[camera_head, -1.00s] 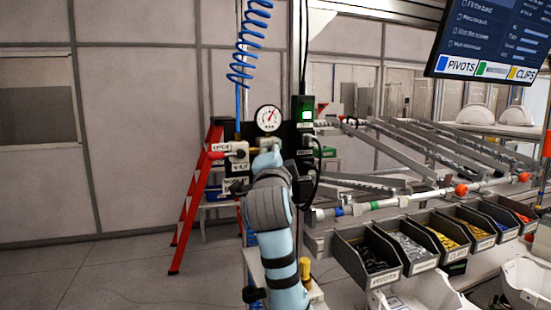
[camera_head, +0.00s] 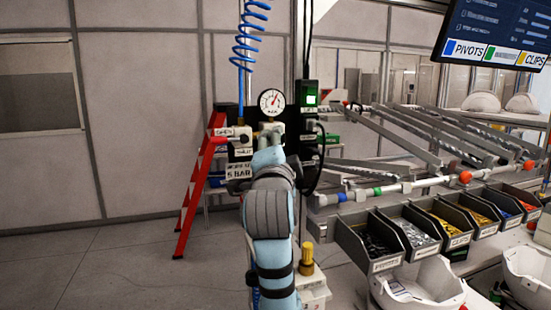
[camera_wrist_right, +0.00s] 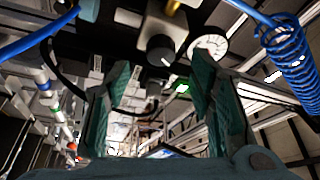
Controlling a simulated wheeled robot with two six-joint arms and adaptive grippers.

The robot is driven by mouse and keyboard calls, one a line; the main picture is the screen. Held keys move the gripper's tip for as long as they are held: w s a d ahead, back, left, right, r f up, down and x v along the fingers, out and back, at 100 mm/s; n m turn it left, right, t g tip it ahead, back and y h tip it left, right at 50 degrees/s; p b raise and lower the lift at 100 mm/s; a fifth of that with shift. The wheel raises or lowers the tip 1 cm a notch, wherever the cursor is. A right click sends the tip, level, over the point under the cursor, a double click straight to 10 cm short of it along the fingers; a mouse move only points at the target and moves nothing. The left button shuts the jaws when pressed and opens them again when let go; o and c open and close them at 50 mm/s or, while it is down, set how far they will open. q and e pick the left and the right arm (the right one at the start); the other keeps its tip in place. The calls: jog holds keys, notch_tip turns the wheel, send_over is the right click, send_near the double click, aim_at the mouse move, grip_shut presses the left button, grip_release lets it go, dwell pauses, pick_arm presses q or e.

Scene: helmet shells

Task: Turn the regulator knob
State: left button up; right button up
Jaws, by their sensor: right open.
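The regulator knob (camera_wrist_right: 160,50) is black with a white mark and shows in the right wrist view, just beyond and between the fingertips. My right gripper (camera_wrist_right: 165,72) is open around empty space, its two green-padded fingers to either side below the knob; no contact shows. The round pressure gauge (camera_wrist_right: 208,46) is beside the knob, and in the head view the gauge (camera_head: 272,101) stands above my right arm on the black panel. In the head view my right forearm and wrist hide the knob and most of the gripper. My left gripper is not in view.
A coiled blue hose (camera_head: 250,35) hangs above the panel. A red ladder (camera_head: 198,190) stands to its left. Parts bins (camera_head: 372,245) and sloped rails are on the right. A yellow-topped fitting (camera_head: 307,258) stands close beside my right arm. The floor at left is clear.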

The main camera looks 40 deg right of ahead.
jog(key=r+v, duration=0.1)
jog(key=v, duration=0.6)
jog(key=shift+f, duration=0.45)
jog(key=shift+w+d, duration=0.1)
